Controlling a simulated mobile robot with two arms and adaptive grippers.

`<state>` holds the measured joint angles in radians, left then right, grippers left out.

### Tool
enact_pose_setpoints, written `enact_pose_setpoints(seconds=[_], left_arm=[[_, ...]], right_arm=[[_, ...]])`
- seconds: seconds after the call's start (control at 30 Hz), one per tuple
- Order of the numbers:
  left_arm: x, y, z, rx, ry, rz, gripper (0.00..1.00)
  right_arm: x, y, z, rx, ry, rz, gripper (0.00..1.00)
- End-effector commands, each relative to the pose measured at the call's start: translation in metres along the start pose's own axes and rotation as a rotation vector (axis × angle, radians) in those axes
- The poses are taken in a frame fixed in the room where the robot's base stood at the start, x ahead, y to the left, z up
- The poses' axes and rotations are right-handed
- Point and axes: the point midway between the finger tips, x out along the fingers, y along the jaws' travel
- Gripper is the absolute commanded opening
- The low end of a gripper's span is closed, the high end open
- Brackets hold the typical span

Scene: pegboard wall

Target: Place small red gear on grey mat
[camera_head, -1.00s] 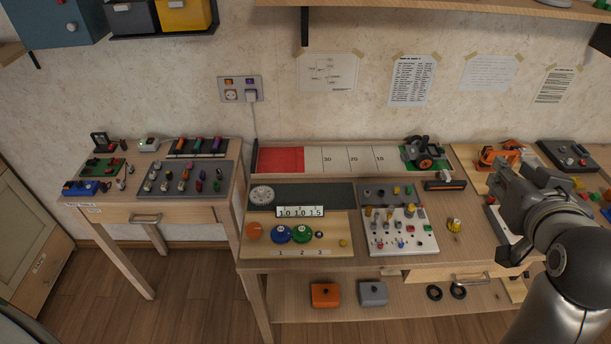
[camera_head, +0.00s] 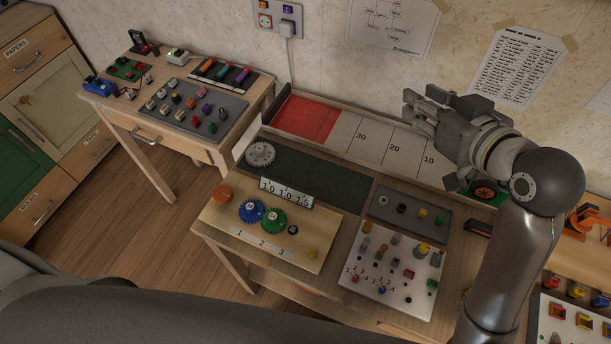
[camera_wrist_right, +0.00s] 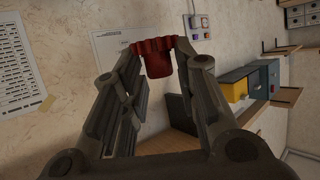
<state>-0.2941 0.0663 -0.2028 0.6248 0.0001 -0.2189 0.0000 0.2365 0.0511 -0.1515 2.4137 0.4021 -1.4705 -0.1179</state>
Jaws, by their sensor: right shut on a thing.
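The small red gear (camera_wrist_right: 158,57) shows in the right wrist view, pinched between the fingertips of my right gripper (camera_wrist_right: 168,48). In the head view my right gripper (camera_head: 418,112) is raised above the back of the workbench, in front of the wall; I cannot make out the gear there. The dark grey mat (camera_head: 330,180) lies on the bench, lower and to the left of the gripper. A large pale grey gear (camera_head: 261,153) lies at its left end. The gear in my gripper is well apart from the mat. My left gripper is not in view.
In front of the mat is a wooden board (camera_head: 228,218) with coloured gears and a number plate (camera_head: 287,192). A grey peg block (camera_head: 440,222) and a white panel (camera_head: 372,285) stand to the right. Behind runs a numbered track (camera_head: 345,130). The mat's middle is clear.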

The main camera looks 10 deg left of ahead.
Motion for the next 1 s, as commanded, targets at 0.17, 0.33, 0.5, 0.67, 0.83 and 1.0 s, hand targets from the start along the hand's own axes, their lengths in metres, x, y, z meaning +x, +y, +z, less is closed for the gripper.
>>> enact_pose_setpoints(seconds=[0.17,0.33,0.5,0.67,0.83,1.0], left_arm=[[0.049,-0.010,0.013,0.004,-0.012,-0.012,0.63],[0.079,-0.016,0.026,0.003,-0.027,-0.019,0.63],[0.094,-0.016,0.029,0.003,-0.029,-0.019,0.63],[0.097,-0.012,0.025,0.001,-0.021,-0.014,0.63],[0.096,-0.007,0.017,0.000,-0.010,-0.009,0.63],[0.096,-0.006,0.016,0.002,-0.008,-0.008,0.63]], right_arm=[[0.026,-0.059,0.075,-0.115,-0.008,-0.275,0.16],[0.029,-0.111,0.129,-0.210,-0.005,-0.503,0.16],[0.024,-0.139,0.156,-0.261,-0.002,-0.629,0.16],[0.019,-0.148,0.163,-0.278,0.000,-0.670,0.16],[0.026,-0.140,0.165,-0.276,-0.002,-0.671,0.16],[0.050,-0.110,0.171,-0.272,-0.002,-0.669,0.16]])
